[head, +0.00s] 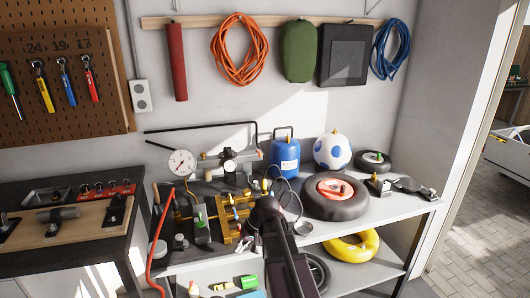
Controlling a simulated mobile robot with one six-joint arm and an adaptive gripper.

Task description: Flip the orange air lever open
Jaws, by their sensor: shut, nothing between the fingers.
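A brass manifold (226,226) with small valves and handles stands on the shelf at centre left. The orange air lever is too small to single out for certain among these fittings, and its position cannot be told. My gripper (264,203) is the dark end of my arm, just right of the manifold in the picture. It is shut and empty. Its fingertips are small and dark, and whether they touch anything cannot be told. My arm hides part of the shelf front.
A pressure gauge (181,163) and a blue tank (284,157) stand behind. A tyre with a red hub (335,208) lies to the right. A red hose (159,247) hangs at the left. A yellow ring (352,246) is on the lower shelf.

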